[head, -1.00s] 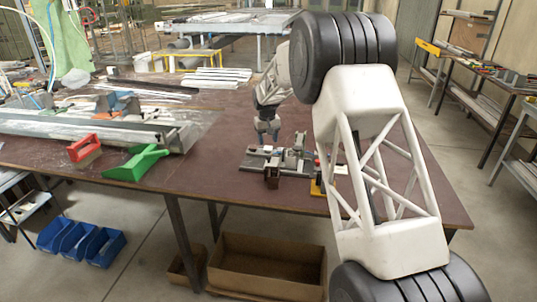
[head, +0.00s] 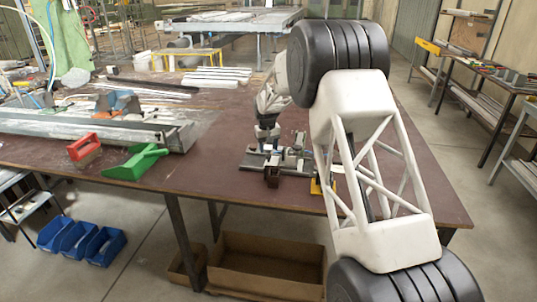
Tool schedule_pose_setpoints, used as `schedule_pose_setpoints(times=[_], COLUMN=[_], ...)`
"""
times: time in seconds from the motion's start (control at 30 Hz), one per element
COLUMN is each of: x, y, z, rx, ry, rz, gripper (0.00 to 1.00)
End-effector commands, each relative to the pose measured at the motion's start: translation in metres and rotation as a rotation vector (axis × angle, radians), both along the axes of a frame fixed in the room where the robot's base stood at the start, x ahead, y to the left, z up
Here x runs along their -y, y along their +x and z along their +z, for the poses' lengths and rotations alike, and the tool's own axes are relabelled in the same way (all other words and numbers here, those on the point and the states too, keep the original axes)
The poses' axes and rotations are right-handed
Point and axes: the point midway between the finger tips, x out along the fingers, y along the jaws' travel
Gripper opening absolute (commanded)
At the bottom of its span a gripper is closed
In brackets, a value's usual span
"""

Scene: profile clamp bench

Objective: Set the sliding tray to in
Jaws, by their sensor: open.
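A small clamp fixture (head: 254,162) with a grey base and dark and metallic blocks sits on the brown bench near its front edge. The sliding tray appears to be part of this fixture, but I cannot make it out or tell its position. My gripper (head: 267,145) points down at the fixture's back left part, very close to it. It is open, though its fingers are small and partly merge with the fixture. I cannot tell whether they touch it. My arm hides the fixture's right side.
A yellow piece (head: 316,187) lies right of the fixture, partly behind my arm.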

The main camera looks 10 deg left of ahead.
Motion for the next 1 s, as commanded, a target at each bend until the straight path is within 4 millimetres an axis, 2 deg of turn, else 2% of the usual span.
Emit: schedule_pose_setpoints(times=[0.1, 0.3, 0.7, 1.0], x=[0.001, 0.001, 0.001, 0.001], y=[0.0, 0.0, 0.0, 0.0], z=[-0.015, -0.03, -0.035, -0.034], rx=[-0.002, -0.001, -0.001, -0.001], ry=[-0.001, 0.0, 0.0, 0.0], rz=[0.0, 0.0, 0.0, 0.0], gripper=[0.53, 0.53, 0.53, 0.07])
